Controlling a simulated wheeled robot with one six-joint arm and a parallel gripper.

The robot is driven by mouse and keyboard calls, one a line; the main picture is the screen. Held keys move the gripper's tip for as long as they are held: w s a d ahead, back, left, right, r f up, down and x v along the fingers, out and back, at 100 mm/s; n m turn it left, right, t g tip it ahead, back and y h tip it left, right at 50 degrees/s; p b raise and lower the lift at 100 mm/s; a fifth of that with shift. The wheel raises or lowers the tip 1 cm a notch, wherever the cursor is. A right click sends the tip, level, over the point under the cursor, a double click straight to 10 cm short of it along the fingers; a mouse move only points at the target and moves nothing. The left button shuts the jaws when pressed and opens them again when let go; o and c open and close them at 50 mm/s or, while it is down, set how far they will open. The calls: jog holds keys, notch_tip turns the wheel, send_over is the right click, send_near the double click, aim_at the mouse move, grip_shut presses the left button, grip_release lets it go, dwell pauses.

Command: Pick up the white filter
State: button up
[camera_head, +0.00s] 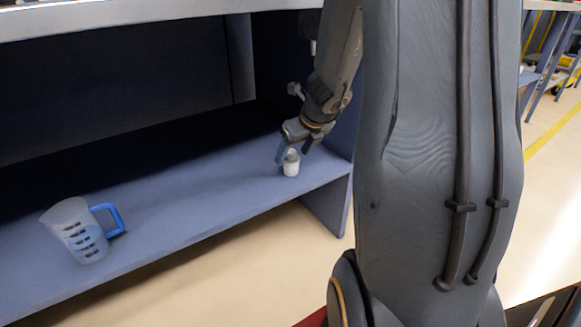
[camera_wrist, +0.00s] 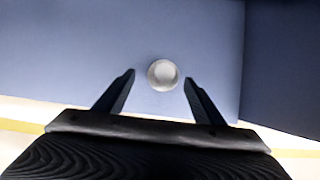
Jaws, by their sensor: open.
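The white filter (camera_head: 291,168) stands upright on the blue-grey shelf (camera_head: 190,200), towards its right end. In the wrist view the filter (camera_wrist: 162,74) shows as a pale round shape seen from above. My gripper (camera_head: 285,153) is open in the head view, low over the shelf and close to the filter. In the wrist view my gripper's two fingertips (camera_wrist: 159,76) lie to the left and right of the filter, with a gap on each side. Whether the fingers are down at the filter's height is hard to tell.
A clear measuring jug (camera_head: 75,230) with a blue handle stands at the left of the shelf, well apart from the filter. An upright side panel (camera_wrist: 285,70) rises to the right of the filter. The shelf between jug and filter is bare.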

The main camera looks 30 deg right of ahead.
aim_at(291, 159)
jog(key=shift+d+b+x, duration=0.15)
jog(key=shift+b+x, duration=0.85)
jog(key=shift+x, duration=0.3)
jog(key=shift+d+b+x, duration=0.2)
jog(key=shift+b+x, duration=0.75)
jog(key=shift+x, duration=0.35)
jog(key=shift+s, duration=0.1)
jog(key=c, duration=1.1)
jog(key=shift+r, duration=0.15)
